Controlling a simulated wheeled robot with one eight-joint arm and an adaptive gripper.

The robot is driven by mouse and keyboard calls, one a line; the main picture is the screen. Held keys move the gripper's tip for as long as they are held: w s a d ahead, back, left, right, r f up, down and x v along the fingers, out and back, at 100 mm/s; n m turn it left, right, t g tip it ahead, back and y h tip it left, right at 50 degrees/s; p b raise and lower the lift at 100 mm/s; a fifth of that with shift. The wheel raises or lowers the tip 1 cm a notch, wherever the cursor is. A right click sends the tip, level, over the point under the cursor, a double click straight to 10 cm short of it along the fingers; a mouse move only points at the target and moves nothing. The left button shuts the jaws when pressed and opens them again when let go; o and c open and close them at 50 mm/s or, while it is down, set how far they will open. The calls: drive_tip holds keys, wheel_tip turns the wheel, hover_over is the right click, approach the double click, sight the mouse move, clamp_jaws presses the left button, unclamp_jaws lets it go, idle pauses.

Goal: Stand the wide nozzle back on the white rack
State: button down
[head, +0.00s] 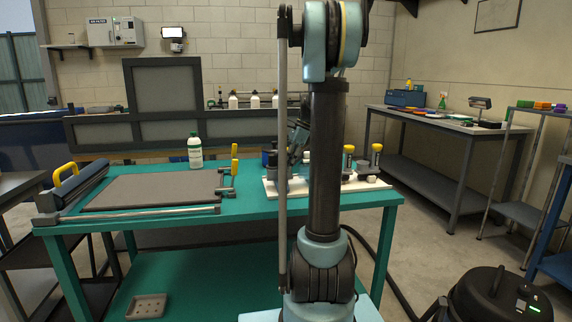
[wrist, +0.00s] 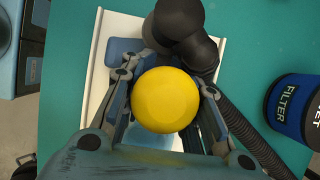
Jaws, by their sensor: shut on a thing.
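The white rack (head: 350,188) lies on the teal bench in the head view, partly hidden behind my arm. Two yellow-topped pieces (head: 377,152) stand at its right part. My gripper (head: 299,140) is low over its left part. In the wrist view my gripper (wrist: 165,95) is shut around a piece with a round yellow top (wrist: 166,100), which I take to be the wide nozzle. The yellow top hides its lower end, so I cannot tell whether it touches the rack. The white rack (wrist: 97,60) with blue pads shows beneath it.
A black elbow (wrist: 182,22) with a ribbed hose (wrist: 240,125) is close beside the held piece. A FILTER canister (wrist: 295,108) stands to the right. A white-and-green bottle (head: 195,151) and a grey mat (head: 150,192) are left on the bench.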

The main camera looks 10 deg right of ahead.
sight(286, 148)
drive_tip(key=c, duration=1.1)
unclamp_jaws()
drive_tip(key=o, duration=0.5)
drive_tip(key=shift+r, duration=4.5)
